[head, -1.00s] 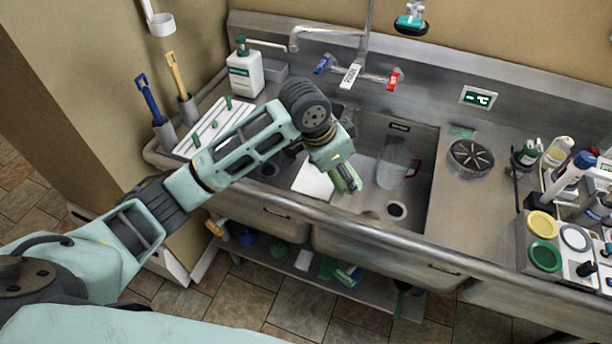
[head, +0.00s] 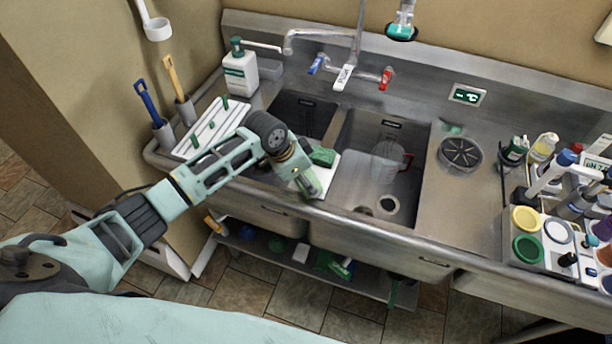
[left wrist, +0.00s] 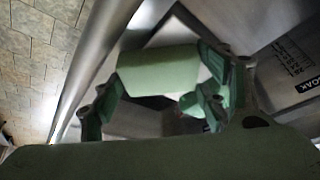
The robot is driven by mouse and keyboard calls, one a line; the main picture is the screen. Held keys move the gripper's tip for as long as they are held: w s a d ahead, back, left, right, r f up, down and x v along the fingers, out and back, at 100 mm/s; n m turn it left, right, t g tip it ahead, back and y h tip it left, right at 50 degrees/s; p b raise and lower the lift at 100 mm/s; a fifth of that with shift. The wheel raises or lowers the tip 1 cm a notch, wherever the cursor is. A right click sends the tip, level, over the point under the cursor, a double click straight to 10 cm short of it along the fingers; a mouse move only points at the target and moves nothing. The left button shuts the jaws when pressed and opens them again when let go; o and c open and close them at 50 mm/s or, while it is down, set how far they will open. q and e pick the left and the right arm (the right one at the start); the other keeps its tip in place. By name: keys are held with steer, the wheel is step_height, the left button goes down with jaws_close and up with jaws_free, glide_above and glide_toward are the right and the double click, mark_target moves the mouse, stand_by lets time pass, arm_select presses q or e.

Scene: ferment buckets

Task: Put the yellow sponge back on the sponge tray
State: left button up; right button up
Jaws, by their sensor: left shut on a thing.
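My left gripper (head: 310,184) is over the front of the sinks, pointing down. It is shut on a block with a pale green face, which shows between the fingers in the left wrist view (left wrist: 158,72). No yellow shows on this block, so I cannot tell for sure that it is the sponge. Right beside the gripper is a flat white piece (head: 329,173), perhaps the sponge tray, partly hidden by the gripper. A green block (head: 322,156) shows at its back part; I cannot tell whether it rests there. My right gripper is not in view.
A white ribbed rack (head: 212,128) and a pump bottle (head: 240,72) stand left of the sinks. A clear jug (head: 388,160) is in the right sink. The tap (head: 345,75) rises behind. Bottles and a caddy (head: 545,238) crowd the right counter.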

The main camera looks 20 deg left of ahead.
arm_select(q)
steer(key=shift+f, duration=0.1)
steer(key=o, duration=1.1)
steer(key=shift+r, duration=0.25)
steer(key=shift+a+r, duration=0.15)
steer(key=shift+r, duration=0.15)
steer(key=b+v, duration=0.2)
steer(key=v, duration=0.9)
steer(key=shift+r, duration=0.1)
